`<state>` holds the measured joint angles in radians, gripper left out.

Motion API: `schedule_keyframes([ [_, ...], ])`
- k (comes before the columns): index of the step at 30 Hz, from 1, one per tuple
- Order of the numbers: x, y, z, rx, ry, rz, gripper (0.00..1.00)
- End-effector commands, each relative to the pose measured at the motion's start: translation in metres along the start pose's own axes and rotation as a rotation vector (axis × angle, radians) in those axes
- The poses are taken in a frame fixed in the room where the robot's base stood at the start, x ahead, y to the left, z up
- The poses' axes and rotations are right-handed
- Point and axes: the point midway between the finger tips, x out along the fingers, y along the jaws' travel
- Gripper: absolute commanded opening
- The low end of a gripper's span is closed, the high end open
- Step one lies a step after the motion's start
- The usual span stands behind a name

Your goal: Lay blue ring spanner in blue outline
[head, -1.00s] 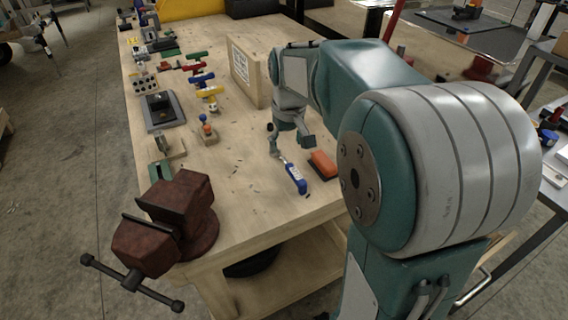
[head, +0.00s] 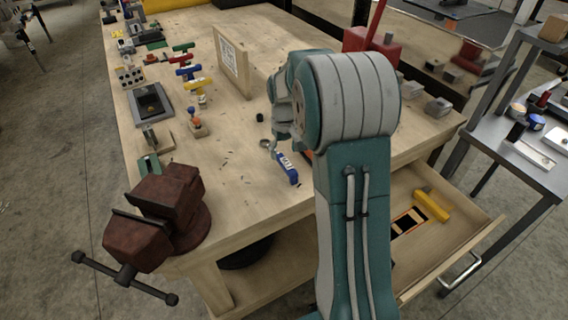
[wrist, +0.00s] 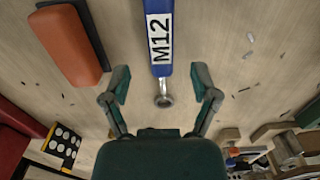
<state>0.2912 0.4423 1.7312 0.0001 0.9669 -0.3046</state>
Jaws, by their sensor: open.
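The blue ring spanner (head: 286,167) lies on the wooden bench near its front edge, its ring end pointing away. In the wrist view the spanner (wrist: 159,38) has a blue handle with a white M12 label and a metal ring at the lower end. My gripper (wrist: 161,82) is open and empty. Its fingers appear on either side of the spanner's ring end, apart from it; height above it is hard to tell. No blue outline can be made out; an orange-edged dark outline (head: 407,222) shows in the open drawer.
The open drawer (head: 440,242) also holds a yellow-handled thing (head: 432,204). An orange block (wrist: 68,45) lies left of the spanner in the wrist view. A rusty vise (head: 160,220) stands at the bench's front left corner. An upright wooden board (head: 232,65) stands farther back.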

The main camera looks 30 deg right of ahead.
Motion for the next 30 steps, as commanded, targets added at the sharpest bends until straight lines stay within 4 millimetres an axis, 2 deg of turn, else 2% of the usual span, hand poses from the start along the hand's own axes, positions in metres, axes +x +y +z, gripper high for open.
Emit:
schedule_keyframes([
  [3, 0.022, 0.000, 0.001, 0.000, -0.005, -0.002, 0.77],
  [6, 0.033, 0.000, 0.000, 0.000, -0.003, -0.001, 0.77],
  [15, 0.039, 0.000, 0.000, 0.000, 0.000, 0.000, 0.77],
  [16, 0.039, 0.000, 0.000, 0.000, 0.000, 0.000, 0.68],
  [17, 0.039, 0.000, 0.000, 0.000, 0.000, 0.000, 0.55],
  [18, 0.039, 0.000, 0.000, 0.000, 0.000, 0.000, 0.37],
  [20, 0.039, 0.000, 0.000, 0.000, 0.000, 0.000, 0.10],
  [21, 0.039, 0.000, 0.000, 0.000, 0.000, 0.000, 0.00],
  [30, 0.039, 0.000, 0.000, 0.000, -0.001, 0.000, 0.00],
])
